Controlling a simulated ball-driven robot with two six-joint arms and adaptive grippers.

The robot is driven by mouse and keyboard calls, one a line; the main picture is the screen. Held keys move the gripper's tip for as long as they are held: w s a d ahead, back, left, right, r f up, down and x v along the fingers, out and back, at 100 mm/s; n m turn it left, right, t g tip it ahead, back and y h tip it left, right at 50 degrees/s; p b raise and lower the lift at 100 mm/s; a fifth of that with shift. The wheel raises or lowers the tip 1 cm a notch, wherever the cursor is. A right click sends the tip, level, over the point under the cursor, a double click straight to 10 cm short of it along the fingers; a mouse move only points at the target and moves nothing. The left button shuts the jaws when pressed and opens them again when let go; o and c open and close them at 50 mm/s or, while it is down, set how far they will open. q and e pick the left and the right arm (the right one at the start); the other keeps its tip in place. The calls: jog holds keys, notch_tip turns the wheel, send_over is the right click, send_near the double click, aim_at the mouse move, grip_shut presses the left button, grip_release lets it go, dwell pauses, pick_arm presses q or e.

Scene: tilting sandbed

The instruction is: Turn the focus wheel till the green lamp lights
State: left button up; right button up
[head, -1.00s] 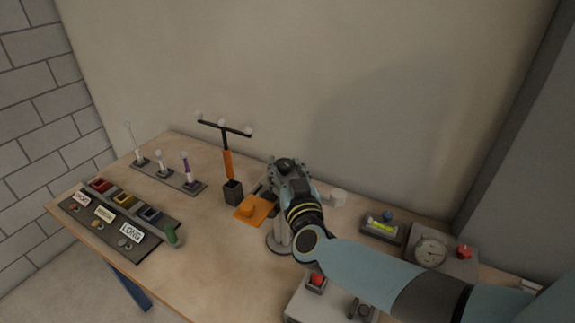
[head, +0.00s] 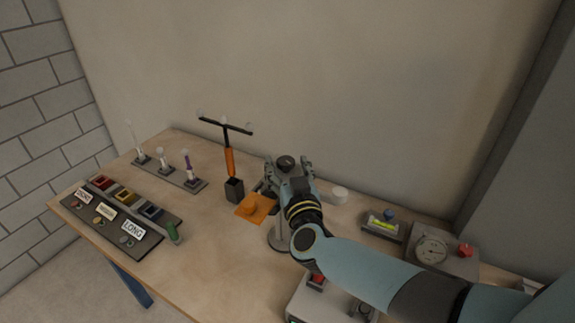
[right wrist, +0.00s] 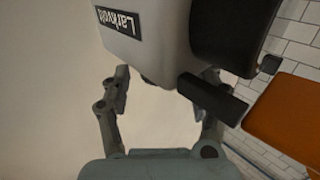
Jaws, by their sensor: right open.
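A grey and black device marked "Larkvolt" (right wrist: 150,25) fills the top of the right wrist view. In the head view it stands on a column with a round grey base (head: 279,241), mostly behind my right gripper (head: 287,168). A dark round knob (head: 286,161) shows there; I cannot tell whether it is the focus wheel. In the wrist view my right gripper (right wrist: 163,85) is open, its fingers apart below the grey body, with nothing clearly held. A small green patch (head: 293,320) shows on a box at the bottom edge; I cannot tell whether it is the lamp. My left gripper is not in view.
An orange plate (head: 264,211) and a dark holder (head: 235,193) with an orange-handled tool stand left of the device. A box with a red button (head: 318,281), a level (head: 382,224) and a dial gauge (head: 430,248) are to the right.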

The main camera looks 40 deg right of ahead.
jog(key=v, duration=1.2)
